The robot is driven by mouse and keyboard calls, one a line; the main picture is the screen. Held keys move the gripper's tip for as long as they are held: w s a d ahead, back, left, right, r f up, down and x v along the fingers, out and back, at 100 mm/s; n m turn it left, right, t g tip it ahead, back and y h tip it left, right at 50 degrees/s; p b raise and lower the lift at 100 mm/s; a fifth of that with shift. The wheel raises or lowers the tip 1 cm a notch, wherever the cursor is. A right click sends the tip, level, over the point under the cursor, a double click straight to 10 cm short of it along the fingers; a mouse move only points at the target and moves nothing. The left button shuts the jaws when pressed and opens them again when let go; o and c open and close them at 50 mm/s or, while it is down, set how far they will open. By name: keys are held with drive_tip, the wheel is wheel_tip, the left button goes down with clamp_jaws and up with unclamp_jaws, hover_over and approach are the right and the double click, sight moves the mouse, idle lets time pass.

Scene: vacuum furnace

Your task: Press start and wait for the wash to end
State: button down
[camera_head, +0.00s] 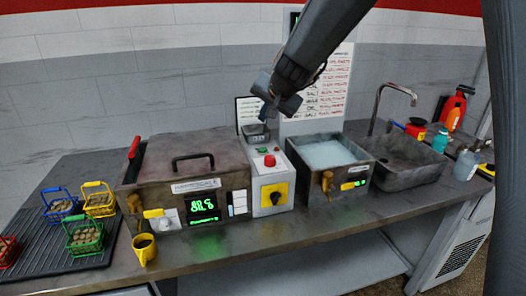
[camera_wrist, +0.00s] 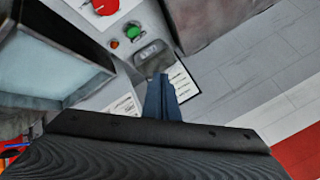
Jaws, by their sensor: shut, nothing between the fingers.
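A control box (camera_head: 270,187) stands on the counter between a closed lidded machine and an open liquid-filled tank. In the wrist view a green button (camera_wrist: 133,31) sits beside a small orange-red one (camera_wrist: 114,43), with a larger red button (camera_wrist: 105,6) farther off. My gripper (camera_head: 264,119) is above and behind the control box, pointing down; its blue fingers (camera_wrist: 160,80) are shut and empty, apart from the buttons. Which button is start cannot be read.
The lidded machine (camera_head: 165,178) has a lit green display. The open tank (camera_head: 320,175) has its own green display. Several wire baskets (camera_head: 85,236) stand on a dark mat at left; a yellow mug (camera_head: 145,250) is near the front edge. A sink and bottles are at right.

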drive_tip(key=shift+f+b, duration=4)
drive_tip(key=shift+f, duration=0.1)
drive_tip(key=shift+f, duration=0.15)
drive_tip(key=shift+f+b, duration=0.3)
drive_tip(key=shift+b, duration=0.2)
drive_tip(key=shift+f+b, duration=0.4)
drive_tip(key=shift+r, duration=0.1)
drive_tip(key=shift+r+p, duration=0.75)
drive_tip(key=shift+p, duration=0.05)
wheel_tip(320, 180, up, 5)
drive_tip(key=p, duration=0.5)
